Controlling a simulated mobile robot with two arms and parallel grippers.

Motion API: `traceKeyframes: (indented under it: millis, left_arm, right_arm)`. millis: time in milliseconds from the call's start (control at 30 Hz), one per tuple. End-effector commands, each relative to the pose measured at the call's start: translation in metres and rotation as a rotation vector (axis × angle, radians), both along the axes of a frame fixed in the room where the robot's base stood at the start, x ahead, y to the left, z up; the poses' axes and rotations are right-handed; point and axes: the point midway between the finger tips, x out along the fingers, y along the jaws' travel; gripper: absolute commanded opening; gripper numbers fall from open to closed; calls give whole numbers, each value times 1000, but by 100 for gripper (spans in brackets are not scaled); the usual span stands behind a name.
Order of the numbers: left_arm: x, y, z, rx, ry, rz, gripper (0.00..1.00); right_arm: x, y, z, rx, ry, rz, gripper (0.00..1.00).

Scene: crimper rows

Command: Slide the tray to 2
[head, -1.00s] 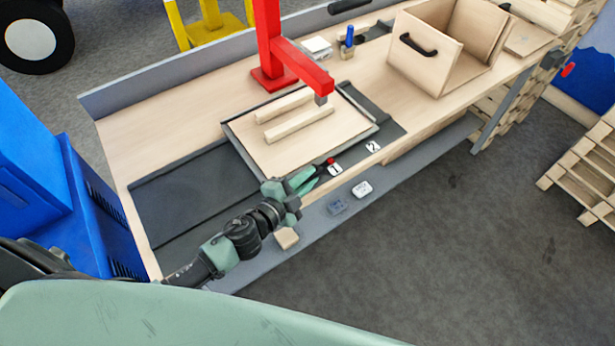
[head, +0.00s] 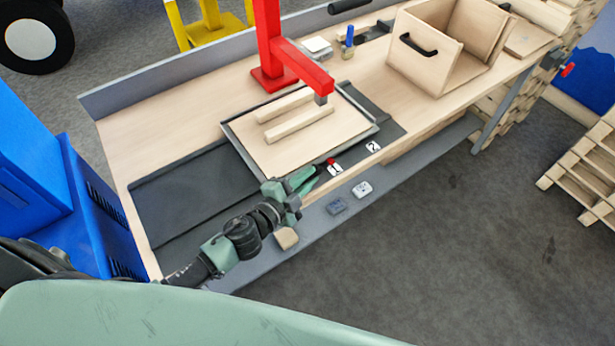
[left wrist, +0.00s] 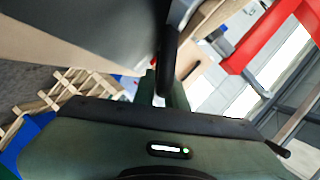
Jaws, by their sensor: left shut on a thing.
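The tray (head: 265,160) is a pale flat board with a dark rim, lying on dark rails on the workbench. Two pale wooden bars (head: 298,123) lie on it. A small red pointer (head: 331,161) at its front edge is beside the white card marked 1 (head: 335,169). The card marked 2 (head: 374,146) is further right. My left gripper (head: 310,180) is at the tray's front edge, shut on the tray; the exact contact is hard to see. In the left wrist view, the fingers (left wrist: 165,88) meet a dark rounded bar (left wrist: 169,55). My right gripper is not in view.
A red post with an arm (head: 300,68) overhangs the tray. A wooden box with a black handle (head: 440,60) stands further right on the bench. Dark rail (head: 367,108) shows bare to the tray's right.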

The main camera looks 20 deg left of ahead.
Motion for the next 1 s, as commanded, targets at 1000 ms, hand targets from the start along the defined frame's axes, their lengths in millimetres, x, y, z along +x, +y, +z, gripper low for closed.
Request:
traceKeyframes:
  millis: [1000]
  left_arm:
    - [114,-89,-1,-1,1,0,0]
  right_arm:
    - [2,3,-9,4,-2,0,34]
